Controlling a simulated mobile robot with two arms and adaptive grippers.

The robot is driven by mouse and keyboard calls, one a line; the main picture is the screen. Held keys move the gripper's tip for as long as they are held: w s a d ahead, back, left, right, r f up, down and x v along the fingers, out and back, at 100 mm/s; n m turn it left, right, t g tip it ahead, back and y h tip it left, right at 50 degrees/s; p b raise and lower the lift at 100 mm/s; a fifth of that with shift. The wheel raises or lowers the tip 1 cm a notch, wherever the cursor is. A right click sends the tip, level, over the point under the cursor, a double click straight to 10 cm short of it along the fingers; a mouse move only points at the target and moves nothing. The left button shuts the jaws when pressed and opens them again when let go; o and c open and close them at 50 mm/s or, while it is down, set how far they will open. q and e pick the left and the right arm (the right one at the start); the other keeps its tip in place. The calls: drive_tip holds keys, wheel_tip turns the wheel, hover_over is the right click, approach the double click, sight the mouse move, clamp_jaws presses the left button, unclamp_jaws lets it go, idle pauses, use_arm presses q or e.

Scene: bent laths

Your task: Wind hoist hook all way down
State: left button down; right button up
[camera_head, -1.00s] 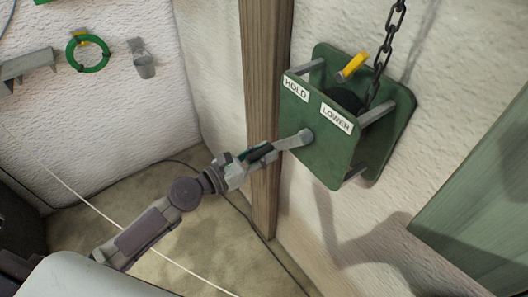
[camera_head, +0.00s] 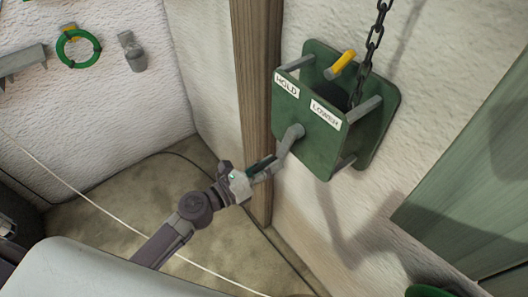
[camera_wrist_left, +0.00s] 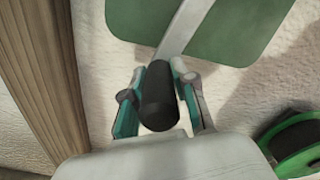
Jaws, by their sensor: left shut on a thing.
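The green hoist winch (camera_head: 309,116) is fixed to the wall, with HOLD and LOWER labels on its front plate. Its grey crank arm (camera_head: 291,142) points down and left from the hub. My left gripper (camera_head: 262,168) is shut on the black crank handle (camera_wrist_left: 159,98), which shows between the fingers in the left wrist view. A yellow-tipped lever (camera_head: 341,64) sticks up at the top of the winch; I cannot tell which label it is set to. The chain (camera_head: 372,45) runs up out of view. The hook and my right gripper are not in view.
A wooden post (camera_head: 257,95) stands close left of the winch. A green panel (camera_head: 470,170) is at the right. A green reel (camera_wrist_left: 297,143) shows low right in the left wrist view. A green ring (camera_head: 78,48) hangs on the far wall. A white line crosses the floor.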

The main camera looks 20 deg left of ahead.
use_arm(q)
drive_tip(key=shift+s+d+f+n+p, duration=0.15)
drive_tip(key=shift+s+d+n+p, duration=0.5)
drive_tip(key=shift+d+n, duration=0.3)
drive_tip(key=shift+a, duration=0.1)
drive_tip(key=c, duration=0.9)
unclamp_jaws()
drive_tip(key=v, duration=1.2)
drive_tip(key=shift+f, duration=0.1)
